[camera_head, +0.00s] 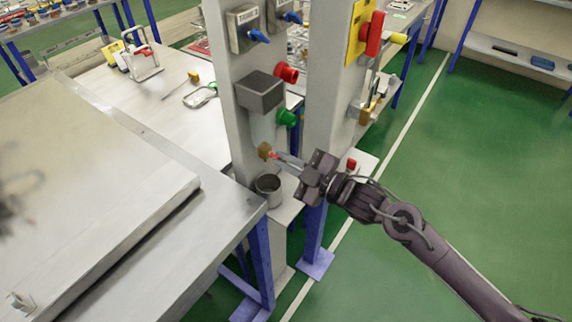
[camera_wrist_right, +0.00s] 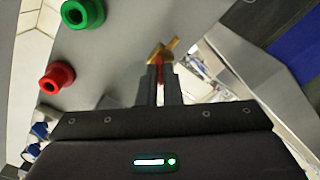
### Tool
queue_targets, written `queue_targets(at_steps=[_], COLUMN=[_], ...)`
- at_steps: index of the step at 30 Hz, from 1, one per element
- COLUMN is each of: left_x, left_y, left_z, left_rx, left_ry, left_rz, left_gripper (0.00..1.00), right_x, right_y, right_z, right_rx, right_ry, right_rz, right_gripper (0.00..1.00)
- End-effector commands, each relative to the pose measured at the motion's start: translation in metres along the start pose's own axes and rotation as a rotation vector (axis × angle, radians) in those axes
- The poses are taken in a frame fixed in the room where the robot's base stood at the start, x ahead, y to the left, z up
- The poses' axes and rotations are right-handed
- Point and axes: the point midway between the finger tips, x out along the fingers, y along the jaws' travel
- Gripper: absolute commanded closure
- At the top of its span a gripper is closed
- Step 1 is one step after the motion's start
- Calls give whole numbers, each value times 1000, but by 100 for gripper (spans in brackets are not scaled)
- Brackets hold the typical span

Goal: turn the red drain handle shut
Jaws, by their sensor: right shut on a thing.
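The red drain handle (camera_wrist_right: 160,76) sits on a brass drain valve (camera_wrist_right: 163,53) at the lower part of a grey post. In the head view the brass valve (camera_head: 265,151) is below a clear bowl, with a bit of the red handle (camera_head: 273,155) showing beside it. My right gripper (camera_head: 281,158) reaches in from the right and is shut on the red handle; its two fingers (camera_wrist_right: 159,84) stand on either side of it in the right wrist view. The fingers hide most of the handle. My left gripper is not in view.
A metal cup (camera_head: 268,188) stands under the valve on a small shelf. A second post (camera_head: 322,110) stands close to the right. A workbench (camera_head: 150,200) fills the left.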

Motion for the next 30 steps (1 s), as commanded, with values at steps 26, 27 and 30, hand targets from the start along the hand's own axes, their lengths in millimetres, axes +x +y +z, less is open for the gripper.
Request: queue_targets(at_steps=[26,27,30], left_x=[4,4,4], left_y=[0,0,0], left_z=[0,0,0], left_rx=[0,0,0], left_ry=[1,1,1], left_rz=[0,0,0], left_gripper=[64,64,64], right_x=[0,0,0], right_y=[0,0,0], right_z=[1,0,0], right_rx=[-50,-49,-49], right_ry=[-1,-1,-1], right_rz=[-2,-1,-1], right_gripper=[73,73,73])
